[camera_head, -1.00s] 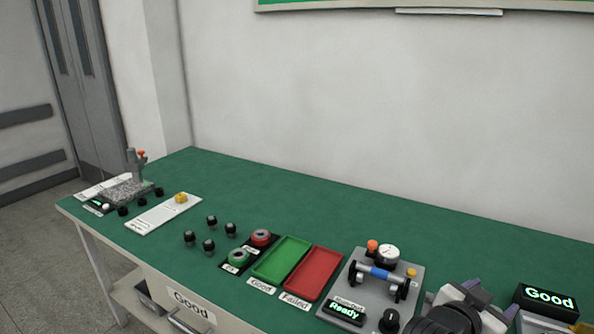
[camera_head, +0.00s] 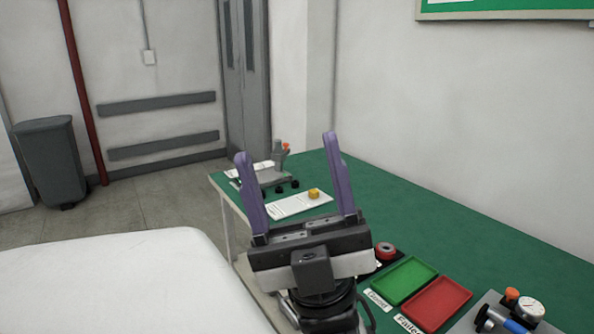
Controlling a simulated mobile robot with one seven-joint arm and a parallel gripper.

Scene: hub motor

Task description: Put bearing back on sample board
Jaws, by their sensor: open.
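My gripper (camera_head: 285,146) stands upright in the middle of the head view, its two purple fingers wide apart with nothing between them. A red ring-shaped bearing (camera_head: 385,250) sits on a small black board (camera_head: 397,261) just right of my gripper, partly covered by it. The rest of that board is hidden behind my gripper, so I cannot tell whether the green ring is on it. No bearing is held.
A green tray (camera_head: 405,281) and a red tray (camera_head: 437,304) lie right of the board. A white card (camera_head: 290,207) with a yellow part (camera_head: 314,193) and a grey fixture (camera_head: 277,170) are farther back. A gauge station (camera_head: 515,312) is at lower right. The table's back right is clear.

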